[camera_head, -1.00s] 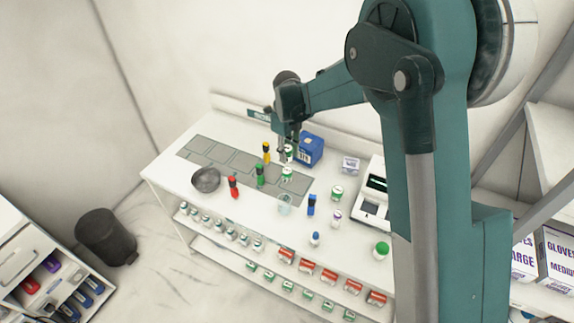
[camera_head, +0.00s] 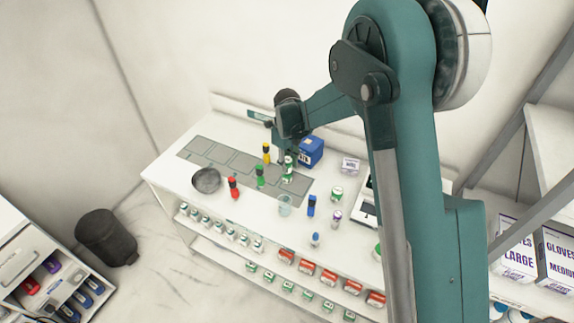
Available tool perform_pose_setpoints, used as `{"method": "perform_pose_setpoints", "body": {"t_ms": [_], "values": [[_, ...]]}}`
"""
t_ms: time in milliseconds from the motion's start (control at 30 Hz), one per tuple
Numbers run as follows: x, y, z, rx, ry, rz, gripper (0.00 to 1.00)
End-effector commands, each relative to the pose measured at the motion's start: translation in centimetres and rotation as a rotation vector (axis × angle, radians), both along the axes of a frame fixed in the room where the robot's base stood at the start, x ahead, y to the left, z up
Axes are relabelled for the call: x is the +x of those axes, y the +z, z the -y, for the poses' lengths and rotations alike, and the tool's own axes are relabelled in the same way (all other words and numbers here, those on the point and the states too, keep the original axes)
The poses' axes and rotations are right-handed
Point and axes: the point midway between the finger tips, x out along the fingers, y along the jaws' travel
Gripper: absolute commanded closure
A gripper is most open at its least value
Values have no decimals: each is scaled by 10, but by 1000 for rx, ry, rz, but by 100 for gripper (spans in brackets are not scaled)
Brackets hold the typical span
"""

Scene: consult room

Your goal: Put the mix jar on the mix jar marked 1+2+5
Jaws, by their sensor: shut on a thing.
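My gripper (camera_head: 284,155) is over the grey mat on the white table and is shut on a mix jar (camera_head: 289,159), a small white and green jar. Another white and green jar (camera_head: 287,174) stands on the mat directly below the held one. The two look stacked or almost touching; I cannot tell whether they touch. The marks on both jars are too small to read. The fingers partly hide the held jar.
A blue box (camera_head: 310,151) stands close on the right of my gripper. Yellow (camera_head: 266,153), green (camera_head: 260,177) and red (camera_head: 233,188) bottles stand to the left. A grey bowl (camera_head: 206,180) and a clear beaker (camera_head: 285,204) are nearby. The mat's left part (camera_head: 215,155) is free.

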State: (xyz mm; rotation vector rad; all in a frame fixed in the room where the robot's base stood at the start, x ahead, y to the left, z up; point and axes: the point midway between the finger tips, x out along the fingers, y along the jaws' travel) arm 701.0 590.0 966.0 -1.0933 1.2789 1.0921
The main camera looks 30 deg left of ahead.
Motion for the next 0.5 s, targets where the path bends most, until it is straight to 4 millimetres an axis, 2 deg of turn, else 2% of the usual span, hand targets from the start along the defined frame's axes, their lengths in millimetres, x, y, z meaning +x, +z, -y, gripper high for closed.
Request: {"method": "perform_pose_setpoints", "body": {"t_ms": [500], "values": [[0, -8, 0, 0, 0, 0, 86]]}}
